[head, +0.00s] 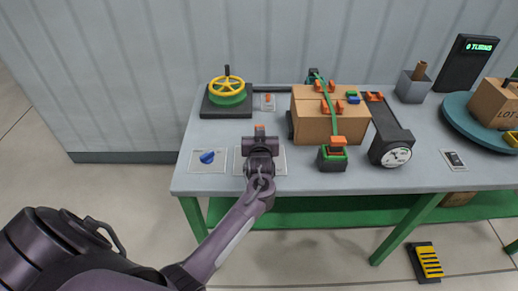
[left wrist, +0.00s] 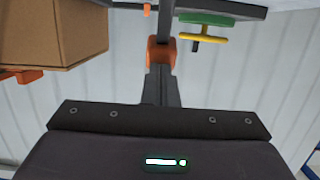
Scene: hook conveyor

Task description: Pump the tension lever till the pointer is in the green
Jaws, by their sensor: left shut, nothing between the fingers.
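A cardboard box (head: 312,122) stands mid-table with a green strap (head: 326,97) over its top. The strap runs down to a dark and green tensioner (head: 332,160) at the box's front, with an orange lever part (head: 337,141) on top. To its right is a dark device with a round white gauge (head: 397,156); its pointer is too small to read. My left gripper (head: 260,129) is shut and empty, left of the box and apart from the tensioner. Its orange-tipped fingers also show in the left wrist view (left wrist: 160,54), with the box at upper left. My right gripper is not in view.
A yellow handwheel (head: 226,86) on a dark base stands at the back left. A blue knob (head: 207,157) sits on a white plate at the front left. A teal turntable (head: 462,118) with a box is at right. Some grey table shows between the tensioner and gauge.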

